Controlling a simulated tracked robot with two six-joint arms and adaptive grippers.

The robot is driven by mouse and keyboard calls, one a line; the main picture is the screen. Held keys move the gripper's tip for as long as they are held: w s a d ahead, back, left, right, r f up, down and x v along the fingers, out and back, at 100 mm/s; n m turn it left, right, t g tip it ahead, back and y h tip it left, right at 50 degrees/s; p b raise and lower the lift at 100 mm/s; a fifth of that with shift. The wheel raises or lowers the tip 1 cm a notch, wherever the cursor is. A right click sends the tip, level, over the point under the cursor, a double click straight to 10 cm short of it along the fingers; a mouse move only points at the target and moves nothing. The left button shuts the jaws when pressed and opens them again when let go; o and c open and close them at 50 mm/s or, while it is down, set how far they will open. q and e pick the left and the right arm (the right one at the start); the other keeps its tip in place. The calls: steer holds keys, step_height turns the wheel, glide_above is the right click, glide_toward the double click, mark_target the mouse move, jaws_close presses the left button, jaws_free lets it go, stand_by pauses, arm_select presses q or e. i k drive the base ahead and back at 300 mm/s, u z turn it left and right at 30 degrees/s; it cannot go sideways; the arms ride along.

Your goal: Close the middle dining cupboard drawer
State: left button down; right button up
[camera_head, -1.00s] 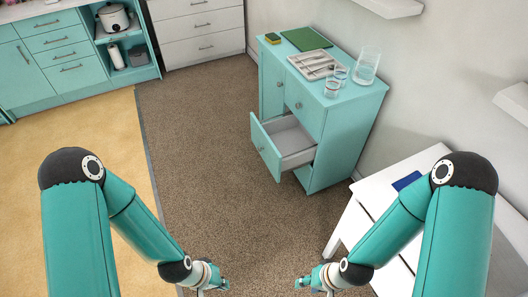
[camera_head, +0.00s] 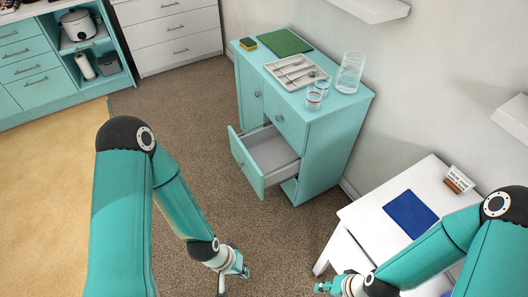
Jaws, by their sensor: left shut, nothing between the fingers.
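The teal dining cupboard (camera_head: 328,150) stands against the wall right of centre. Its middle drawer (camera_head: 246,162) is pulled out toward the left, and its pale interior looks empty. A closed drawer with a round knob sits above it. My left gripper (camera_head: 240,267) is shut and empty, low over the carpet in front of the open drawer and apart from it. My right gripper (camera_head: 324,287) is at the bottom edge beside the white table; its fingers are too small to read.
On the cupboard top are a green board (camera_head: 286,42), a sponge (camera_head: 248,43), a cutlery tray (camera_head: 283,82), glasses (camera_head: 314,98) and a glass jug (camera_head: 350,72). A white table (camera_head: 360,222) with a blue mat (camera_head: 411,214) stands right. Carpet left of the drawer is clear.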

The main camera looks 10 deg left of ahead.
mark_target(266, 160)
steer(key=u, duration=0.15)
steer(key=i, duration=0.9)
steer(key=u, duration=0.65)
